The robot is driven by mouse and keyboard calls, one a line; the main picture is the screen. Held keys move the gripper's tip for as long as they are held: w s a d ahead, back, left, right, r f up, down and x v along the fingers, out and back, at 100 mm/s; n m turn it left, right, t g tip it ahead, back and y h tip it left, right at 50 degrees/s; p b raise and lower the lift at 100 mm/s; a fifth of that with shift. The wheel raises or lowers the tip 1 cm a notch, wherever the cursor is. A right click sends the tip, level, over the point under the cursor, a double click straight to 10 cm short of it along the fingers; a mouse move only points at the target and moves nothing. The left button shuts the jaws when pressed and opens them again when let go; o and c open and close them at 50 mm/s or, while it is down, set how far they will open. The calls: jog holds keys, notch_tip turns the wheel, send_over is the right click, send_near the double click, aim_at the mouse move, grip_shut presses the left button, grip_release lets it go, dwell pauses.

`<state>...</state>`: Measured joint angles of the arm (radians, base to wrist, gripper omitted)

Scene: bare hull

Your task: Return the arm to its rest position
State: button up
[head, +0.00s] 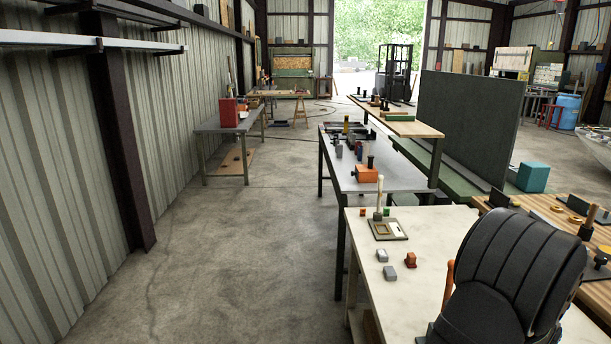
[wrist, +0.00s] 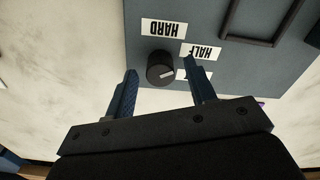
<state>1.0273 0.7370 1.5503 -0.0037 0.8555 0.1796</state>
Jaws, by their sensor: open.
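My gripper (wrist: 161,70) shows in the wrist view with its two blue fingers spread apart and nothing held between them. A black round knob (wrist: 160,68) with a pale pointer mark lies between the fingertips in the picture, with a visible gap on each side. How far the tips are above it I cannot tell. The knob sits on a blue-grey panel (wrist: 228,68) with white labels reading HARD (wrist: 164,29) and HALF (wrist: 201,52), seen upside down. A further label is partly hidden by a finger. I cannot make out my gripper in the head view.
A pale bench (head: 440,232) holds a small board with an upright post (head: 379,195) and several small blocks. A grey table (head: 400,178) stands behind it, a wooden bench (head: 556,215) to the right. A large black rounded shape covers the lower right. Floor at left (head: 230,260) is clear.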

notch_tip(320, 180, up, 17)
notch_tip(320, 180, down, 17)
jog(key=shift+f, duration=0.2)
jog(key=shift+f+n, duration=0.1)
jog(key=shift+n, duration=0.2)
jog(key=n, duration=1.1)
jog(key=shift+r, duration=0.8)
